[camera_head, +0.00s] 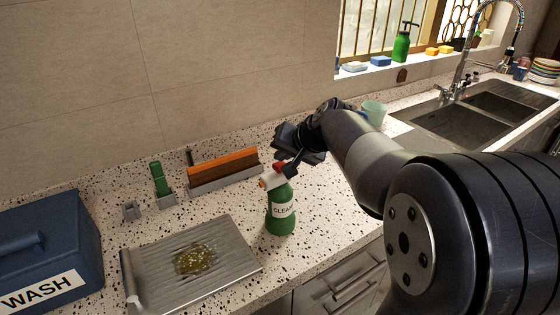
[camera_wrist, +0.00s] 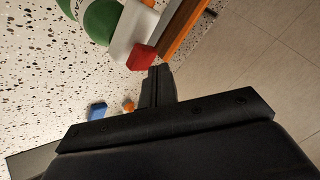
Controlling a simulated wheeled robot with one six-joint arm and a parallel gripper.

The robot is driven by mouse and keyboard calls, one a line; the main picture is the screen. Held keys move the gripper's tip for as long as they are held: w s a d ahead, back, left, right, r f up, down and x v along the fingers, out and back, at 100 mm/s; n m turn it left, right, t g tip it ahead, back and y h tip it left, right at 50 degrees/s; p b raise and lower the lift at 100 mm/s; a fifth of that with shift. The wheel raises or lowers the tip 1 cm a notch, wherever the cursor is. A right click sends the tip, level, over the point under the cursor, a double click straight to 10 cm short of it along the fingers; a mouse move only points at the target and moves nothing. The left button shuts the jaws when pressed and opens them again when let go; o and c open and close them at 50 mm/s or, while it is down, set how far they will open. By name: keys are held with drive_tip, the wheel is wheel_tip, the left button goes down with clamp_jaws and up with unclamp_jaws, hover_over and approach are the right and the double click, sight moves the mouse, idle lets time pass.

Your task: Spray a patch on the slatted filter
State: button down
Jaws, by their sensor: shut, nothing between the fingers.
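The slatted filter (camera_head: 225,262) is a grey metal panel lying on the speckled counter at the lower left in the head view. A yellow-brown greasy patch (camera_head: 196,259) sits near its middle. A green spray bottle (camera_head: 281,212) labelled CLEAN, with a white head and red-orange parts, stands upright right of the filter. In the wrist view, its green body (camera_wrist: 100,20) and red part (camera_wrist: 141,57) show near the fingers. My gripper (camera_head: 290,160) is just above and behind the bottle's head. It is shut and empty; whether it touches the bottle is unclear.
A blue WASH box (camera_head: 45,245) stands at the left. Behind the filter are a small grey holder (camera_head: 130,210), a green item in a holder (camera_head: 160,180) and an orange-brown block in a grey tray (camera_head: 222,168). A pale cup (camera_head: 375,112) stands behind my arm, near the sink (camera_head: 450,122).

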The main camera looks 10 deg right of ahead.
drive_tip(key=shift+r, duration=0.4)
wheel_tip(320, 180, up, 6)
drive_tip(key=p, duration=0.4)
drive_tip(key=shift+p, duration=0.4)
idle(2.2)
wheel_tip(320, 180, down, 6)
drive_tip(key=b, duration=0.8)
drive_tip(key=shift+b, duration=0.35)
drive_tip(key=shift+f, duration=0.1)
idle(1.6)
